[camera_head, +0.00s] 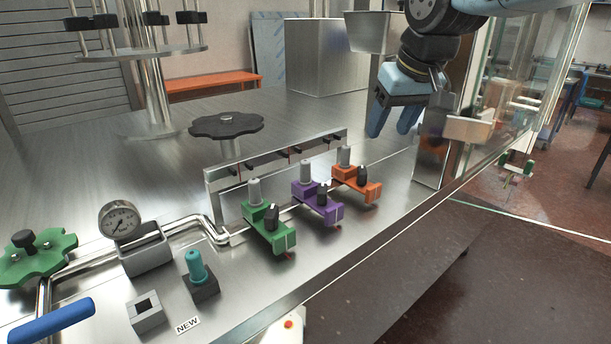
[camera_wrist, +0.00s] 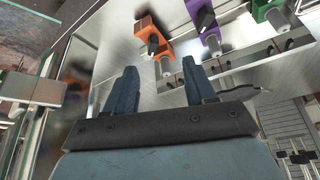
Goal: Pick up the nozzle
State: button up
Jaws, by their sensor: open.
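A teal nozzle (camera_head: 195,265) stands upright in a dark square holder (camera_head: 201,287) at the front left of the steel counter, near a "NEW" label. Grey nozzle-like cylinders stand on a green block (camera_head: 268,238), a purple block (camera_head: 318,208) and an orange block (camera_head: 357,190). Which one the task means cannot be told. My gripper (camera_head: 392,122) is open and empty above the counter, beyond the orange block and far from the teal nozzle. In the wrist view, its fingers (camera_wrist: 160,70) are apart, with the orange block (camera_wrist: 152,37) past them.
An empty grey square holder (camera_head: 146,312) sits beside the teal nozzle. A gauge (camera_head: 119,220) with pipe, a green handwheel (camera_head: 38,258) and a blue handle (camera_head: 52,321) are at left. A metal rail (camera_head: 275,165) runs behind the blocks. Glass panels (camera_head: 520,75) stand right of my arm.

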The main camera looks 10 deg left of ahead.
aim_at(306, 161)
jog(key=w+a+n, duration=0.2)
jog(key=a+n, duration=0.1)
jog(key=a, duration=1.1)
jog(key=shift+g, duration=0.4)
jog(key=x, duration=0.8)
jog(key=shift+s+f, duration=0.1)
jog(key=shift+s, duration=0.05)
jog(key=shift+x, duration=2.55)
jog(key=shift+d, duration=0.2)
grip_shut()
